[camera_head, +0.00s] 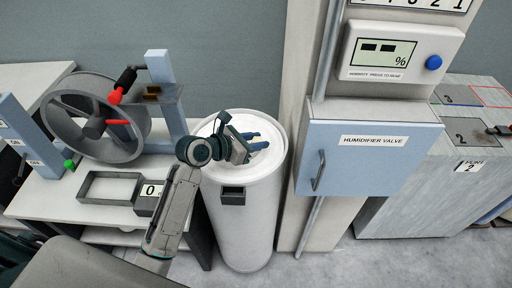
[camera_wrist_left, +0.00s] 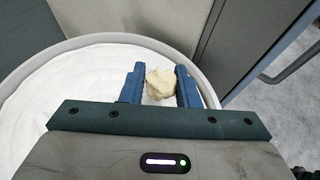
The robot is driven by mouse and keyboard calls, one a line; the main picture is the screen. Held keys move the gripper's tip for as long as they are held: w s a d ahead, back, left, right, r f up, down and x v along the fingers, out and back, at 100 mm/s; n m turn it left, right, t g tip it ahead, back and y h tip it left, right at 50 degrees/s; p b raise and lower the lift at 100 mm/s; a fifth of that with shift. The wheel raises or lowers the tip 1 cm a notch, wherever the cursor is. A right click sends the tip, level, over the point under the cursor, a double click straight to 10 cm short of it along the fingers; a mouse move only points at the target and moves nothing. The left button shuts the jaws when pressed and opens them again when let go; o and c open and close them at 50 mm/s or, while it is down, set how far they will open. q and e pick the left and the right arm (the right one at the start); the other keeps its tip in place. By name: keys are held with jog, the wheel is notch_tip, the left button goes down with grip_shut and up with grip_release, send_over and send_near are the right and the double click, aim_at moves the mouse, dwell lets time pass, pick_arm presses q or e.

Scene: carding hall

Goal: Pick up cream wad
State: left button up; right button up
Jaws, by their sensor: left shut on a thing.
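The cream wad (camera_wrist_left: 160,83) is a small lumpy piece between the blue fingers of my left gripper (camera_wrist_left: 161,85) in the left wrist view. The gripper is shut on it. Below and around it is the white filling of a round white can (camera_wrist_left: 55,62). In the head view my left gripper (camera_head: 258,141) is over the top of this white can (camera_head: 243,225), and the wad cannot be made out there. I cannot tell whether the wad still touches the white filling. My right gripper is not in view.
Left of the can, a table holds a grey wheel (camera_head: 72,108) with a red-and-black crank, and a rectangular frame (camera_head: 108,188). Right of the can stand a pillar with a humidity meter (camera_head: 385,52) and a blue humidifier valve box (camera_head: 365,160). A grey numbered counter (camera_head: 415,195) is farther right.

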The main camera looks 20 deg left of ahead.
pick_arm(q)
jog(key=s+a, duration=0.3)
jog(key=s+a+r, duration=0.1)
jog(key=s+a, duration=0.2)
jog(key=s+a+b, duration=0.1)
jog(key=s+a, duration=0.2)
jog(key=s, duration=0.1)
jog(key=shift+a+r, duration=0.25)
jog(key=shift+a, duration=0.15)
jog(key=shift+f+v, duration=0.2)
jog(key=shift+v, duration=0.8)
jog(key=shift+a, duration=0.1)
